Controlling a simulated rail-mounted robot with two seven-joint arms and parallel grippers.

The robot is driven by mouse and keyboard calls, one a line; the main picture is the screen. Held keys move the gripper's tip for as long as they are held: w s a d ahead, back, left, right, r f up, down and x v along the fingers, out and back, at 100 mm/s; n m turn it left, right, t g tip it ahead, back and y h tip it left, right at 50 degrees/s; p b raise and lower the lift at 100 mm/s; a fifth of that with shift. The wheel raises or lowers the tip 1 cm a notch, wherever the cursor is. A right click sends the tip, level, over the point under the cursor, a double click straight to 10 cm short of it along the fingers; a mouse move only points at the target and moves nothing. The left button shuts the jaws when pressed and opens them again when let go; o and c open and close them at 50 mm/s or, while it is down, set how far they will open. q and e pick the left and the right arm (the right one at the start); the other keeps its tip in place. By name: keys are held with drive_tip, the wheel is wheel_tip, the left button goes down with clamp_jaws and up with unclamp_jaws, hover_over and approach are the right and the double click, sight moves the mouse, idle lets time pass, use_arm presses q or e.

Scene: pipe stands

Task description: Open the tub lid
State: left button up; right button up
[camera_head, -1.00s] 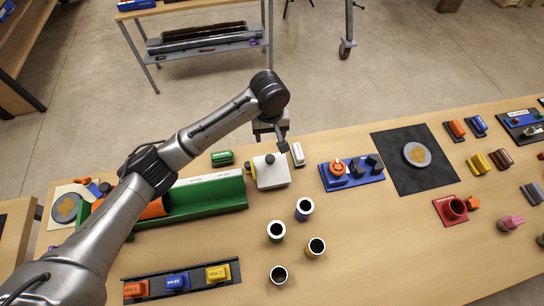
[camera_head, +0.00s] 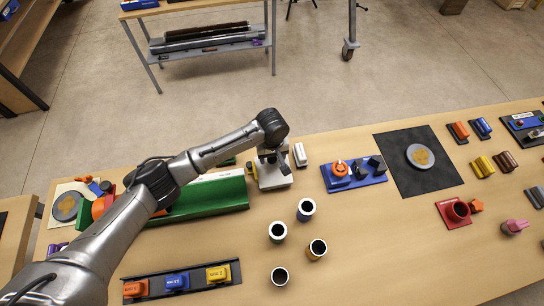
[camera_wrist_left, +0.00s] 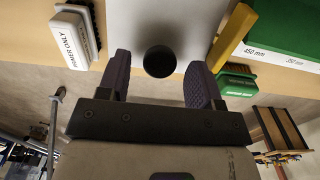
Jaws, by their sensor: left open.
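The tub (camera_head: 276,181) is a small white box on the table. Its white lid (camera_wrist_left: 150,22) carries a round black knob (camera_wrist_left: 159,61) in the left wrist view. My left gripper (camera_head: 274,160) is low over the tub and hides most of its top in the head view. In the left wrist view my left gripper (camera_wrist_left: 158,82) is open, with one dark finger on each side of the knob and gaps between. Whether the fingertips reach down around the knob is hard to tell. My right gripper is not in view.
A white-topped brush (camera_head: 300,155) stands close right of the tub. A green brush (camera_wrist_left: 237,80) and a yellow piece (camera_wrist_left: 232,36) are on the other side. The green channel (camera_head: 215,202) lies left, a blue fixture board (camera_head: 355,183) right. Several cups (camera_head: 306,208) stand in front.

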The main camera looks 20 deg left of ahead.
use_arm(q)
drive_tip(key=shift+f, duration=0.55)
clamp_jaws()
